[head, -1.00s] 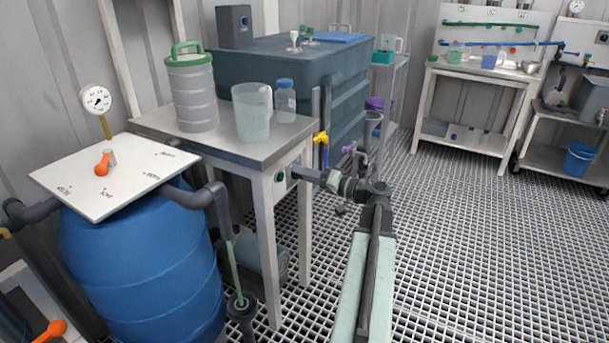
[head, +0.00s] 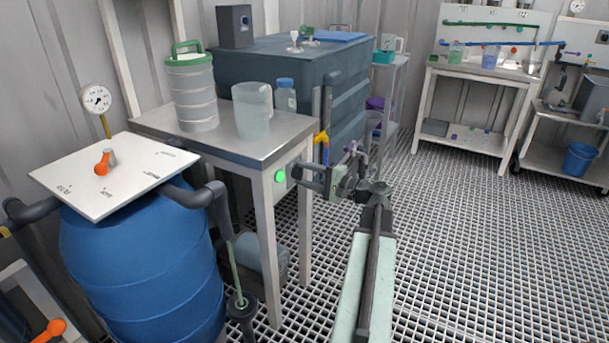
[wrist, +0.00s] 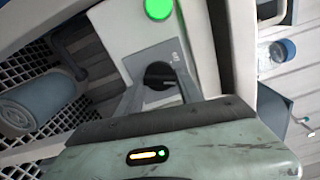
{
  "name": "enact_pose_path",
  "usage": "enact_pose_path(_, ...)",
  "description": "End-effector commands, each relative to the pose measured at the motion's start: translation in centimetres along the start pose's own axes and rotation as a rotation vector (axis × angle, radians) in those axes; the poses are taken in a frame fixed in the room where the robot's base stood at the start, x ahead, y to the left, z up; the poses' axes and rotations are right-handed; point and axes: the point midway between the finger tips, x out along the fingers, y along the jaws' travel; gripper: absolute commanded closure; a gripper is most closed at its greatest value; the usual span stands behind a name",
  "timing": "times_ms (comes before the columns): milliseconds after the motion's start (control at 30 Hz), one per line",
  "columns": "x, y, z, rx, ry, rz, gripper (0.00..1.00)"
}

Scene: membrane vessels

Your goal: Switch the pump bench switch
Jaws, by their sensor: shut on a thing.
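The pump bench (head: 255,148) stands left of centre, with a switch panel on its right-hand end. In the wrist view the switch is a black round knob (wrist: 158,74) on a grey plate. A round lamp (wrist: 158,9) on the same panel is lit bright green, and it also shows in the head view (head: 280,176). My gripper (head: 300,174) is at the panel. In the wrist view its two fingers (wrist: 160,80) are shut on the knob, one on each side. The knob is hidden by my gripper in the head view.
On the bench stand a ribbed canister (head: 192,95), a clear jug (head: 252,115) and a blue-capped bottle (head: 285,97). A blue barrel (head: 145,265) with a white lid is at left. A dark tank (head: 340,85) stands behind. Grated floor at right is clear.

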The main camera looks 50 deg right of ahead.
Motion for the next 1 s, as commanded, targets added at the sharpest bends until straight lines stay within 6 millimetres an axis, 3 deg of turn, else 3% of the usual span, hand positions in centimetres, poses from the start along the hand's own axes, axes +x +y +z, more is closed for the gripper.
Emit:
enact_pose_path(333,0.02,0.03,0.07,0.124,-0.002,0.000,0.97)
enact_pose_path(833,0.06,0.02,0.10,0.142,-0.003,0.000,0.97)
enact_pose_path(867,0.06,0.02,0.10,0.142,-0.003,0.000,0.54)
enact_pose_path(933,0.01,0.01,0.03,0.142,-0.002,0.000,0.37)
enact_pose_path(1000,-0.02,0.01,-0.02,0.142,-0.001,0.000,0.37)
